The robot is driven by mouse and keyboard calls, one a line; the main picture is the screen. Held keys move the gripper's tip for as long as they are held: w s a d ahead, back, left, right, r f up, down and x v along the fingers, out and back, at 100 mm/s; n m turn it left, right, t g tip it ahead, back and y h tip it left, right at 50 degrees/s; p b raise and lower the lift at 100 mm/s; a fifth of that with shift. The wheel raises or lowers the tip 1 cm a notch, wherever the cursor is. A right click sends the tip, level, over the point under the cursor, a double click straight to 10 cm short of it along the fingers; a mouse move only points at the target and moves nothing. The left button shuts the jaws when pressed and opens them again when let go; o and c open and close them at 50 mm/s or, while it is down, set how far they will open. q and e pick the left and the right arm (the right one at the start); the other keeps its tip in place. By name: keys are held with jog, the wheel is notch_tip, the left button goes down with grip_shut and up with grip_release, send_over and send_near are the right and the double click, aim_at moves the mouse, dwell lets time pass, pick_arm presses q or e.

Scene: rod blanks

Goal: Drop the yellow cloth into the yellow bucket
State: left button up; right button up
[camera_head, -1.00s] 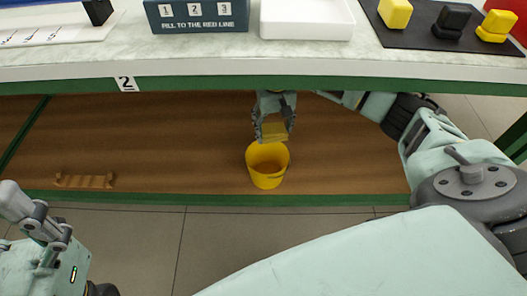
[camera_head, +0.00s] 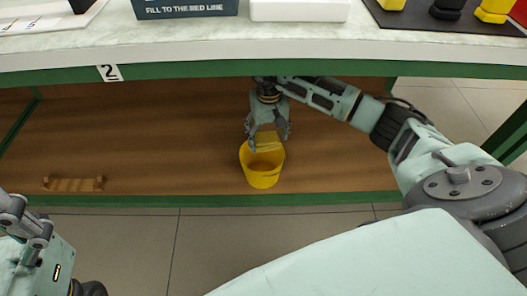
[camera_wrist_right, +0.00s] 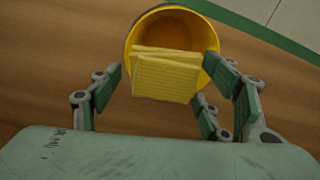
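The yellow cloth (camera_head: 268,141) is at the mouth of the yellow bucket (camera_head: 262,178), overlapping its rim. In the right wrist view the cloth (camera_wrist_right: 167,77) covers part of the opening of the bucket (camera_wrist_right: 172,22); I cannot tell whether it touches the rim. My right gripper (camera_head: 269,138) is just above the bucket. Its fingers are spread, with gaps on both sides of the cloth in the right wrist view (camera_wrist_right: 165,85). My left gripper (camera_head: 24,222) is at the lower left, partly cut off and away from the bucket; its opening is unclear.
The bucket stands on a brown shelf (camera_head: 160,150) near its green front edge. A small wooden rack (camera_head: 73,184) lies on the shelf at left. The countertop (camera_head: 200,42) above carries a dark box (camera_head: 185,8), a white tray (camera_head: 300,9) and a black mat (camera_head: 410,17).

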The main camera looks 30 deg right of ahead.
jog(key=shift+o, duration=1.2)
notch_tip(320, 180, up, 8)
jog(key=shift+f, duration=0.2)
